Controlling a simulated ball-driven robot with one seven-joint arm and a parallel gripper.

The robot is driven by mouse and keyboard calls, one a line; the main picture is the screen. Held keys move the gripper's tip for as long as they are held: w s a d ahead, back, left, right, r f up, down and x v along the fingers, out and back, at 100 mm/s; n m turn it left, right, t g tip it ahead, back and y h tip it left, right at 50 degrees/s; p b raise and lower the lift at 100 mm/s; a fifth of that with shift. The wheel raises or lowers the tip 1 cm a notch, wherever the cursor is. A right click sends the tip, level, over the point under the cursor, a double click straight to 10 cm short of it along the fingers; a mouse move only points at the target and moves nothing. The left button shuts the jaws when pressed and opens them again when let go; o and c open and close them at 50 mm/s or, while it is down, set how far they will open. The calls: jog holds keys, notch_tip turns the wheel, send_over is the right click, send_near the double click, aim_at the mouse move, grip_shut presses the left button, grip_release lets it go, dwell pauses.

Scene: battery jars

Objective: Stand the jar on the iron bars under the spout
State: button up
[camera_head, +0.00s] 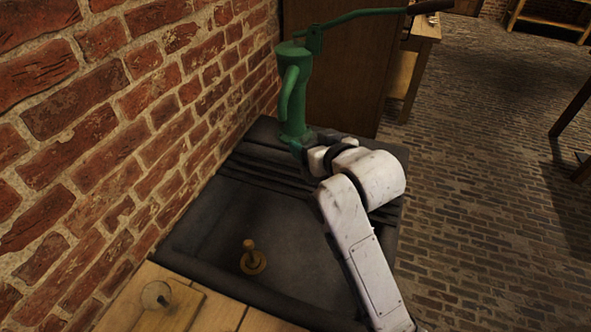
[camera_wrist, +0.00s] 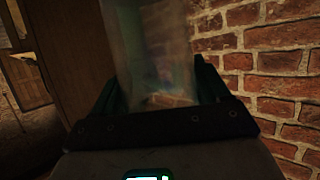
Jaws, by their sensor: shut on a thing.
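A clear glass jar (camera_wrist: 150,45) fills the upper middle of the wrist view, and its far end runs out of the picture. My gripper (camera_wrist: 157,88) is shut on it, with a dark finger on either side. The green hand pump (camera_head: 293,100) stands at the back of the dark sink, against the brick wall.
The dark sink basin (camera_head: 215,215) holds an upright brass plug (camera_head: 252,258). A wooden counter (camera_head: 130,300) with a small pale round thing lies at front left. The brick wall (camera_head: 110,130) is close on the left. A wooden cabinet (camera_head: 340,75) stands behind the pump.

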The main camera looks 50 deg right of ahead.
jog(key=shift+w+d+f+p, duration=0.35)
jog(key=shift+w+d+f, duration=0.25)
jog(key=shift+w+f, duration=1.55)
jog(key=shift+w+d+f+p, duration=0.3)
jog(key=shift+w+d+f, duration=0.3)
jog(key=shift+w+f, duration=1.6)
jog(key=shift+w+d+f+p, duration=0.35)
jog(key=shift+w+d+f, duration=0.25)
jog(key=shift+w+f, duration=1.55)
jog(key=shift+w+r, duration=0.1)
jog(key=o, duration=1.2)
jog(key=shift+o, duration=0.2)
jog(key=v, duration=1.2)
jog(key=shift+b, duration=0.45)
